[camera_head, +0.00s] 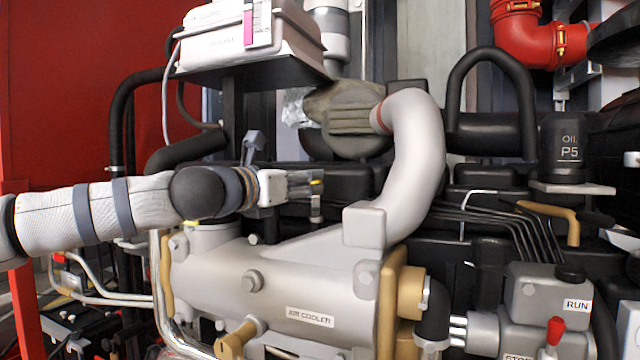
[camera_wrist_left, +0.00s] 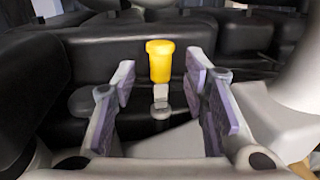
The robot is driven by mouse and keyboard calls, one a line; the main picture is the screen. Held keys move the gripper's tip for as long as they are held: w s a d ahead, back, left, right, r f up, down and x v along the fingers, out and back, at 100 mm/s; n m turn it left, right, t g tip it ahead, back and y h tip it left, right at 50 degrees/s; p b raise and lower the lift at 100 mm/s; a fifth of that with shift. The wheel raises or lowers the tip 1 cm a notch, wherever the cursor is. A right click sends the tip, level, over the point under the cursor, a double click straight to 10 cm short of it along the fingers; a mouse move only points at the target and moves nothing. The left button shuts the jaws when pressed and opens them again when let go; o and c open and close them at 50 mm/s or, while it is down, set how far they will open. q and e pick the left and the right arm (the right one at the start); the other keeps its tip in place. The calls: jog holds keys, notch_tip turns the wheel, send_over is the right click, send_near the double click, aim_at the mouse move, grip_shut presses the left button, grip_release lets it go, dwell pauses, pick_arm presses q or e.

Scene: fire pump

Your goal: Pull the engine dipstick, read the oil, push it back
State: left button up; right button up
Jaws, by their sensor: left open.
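The dipstick's yellow handle (camera_wrist_left: 160,62) stands upright in the left wrist view, above a short pale metal stem (camera_wrist_left: 160,94) and a dark engine surface. My left gripper (camera_wrist_left: 160,82) is open, with one pad on each side of the handle's line and gaps between. In the head view my left gripper (camera_head: 308,185) reaches in from the left, roughly level, above the air cooler (camera_head: 270,285). My right gripper is in neither view.
A thick pale pipe (camera_head: 415,150) curves down just right of the gripper. A white box (camera_head: 250,40) sits on a dark shelf above the arm. A grey panel labelled RUN (camera_head: 540,300) with a red lever (camera_head: 555,330) stands at lower right.

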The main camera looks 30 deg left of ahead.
aim_at(315, 202)
pick_arm(q)
jog(key=w, duration=0.5)
jog(key=shift+w+d, duration=0.3)
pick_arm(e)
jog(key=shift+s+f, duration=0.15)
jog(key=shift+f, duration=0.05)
pick_arm(q)
grip_shut()
notch_tip(315, 202, down, 5)
jog(key=b, duration=0.2)
jog(key=shift+w+f+b, duration=0.1)
jog(key=shift+w+b, duration=0.05)
jog(key=shift+b, duration=0.2)
jog(key=shift+s+r, duration=0.2)
jog(key=shift+r, duration=0.1)
grip_release()
jog(key=shift+r, duration=0.1)
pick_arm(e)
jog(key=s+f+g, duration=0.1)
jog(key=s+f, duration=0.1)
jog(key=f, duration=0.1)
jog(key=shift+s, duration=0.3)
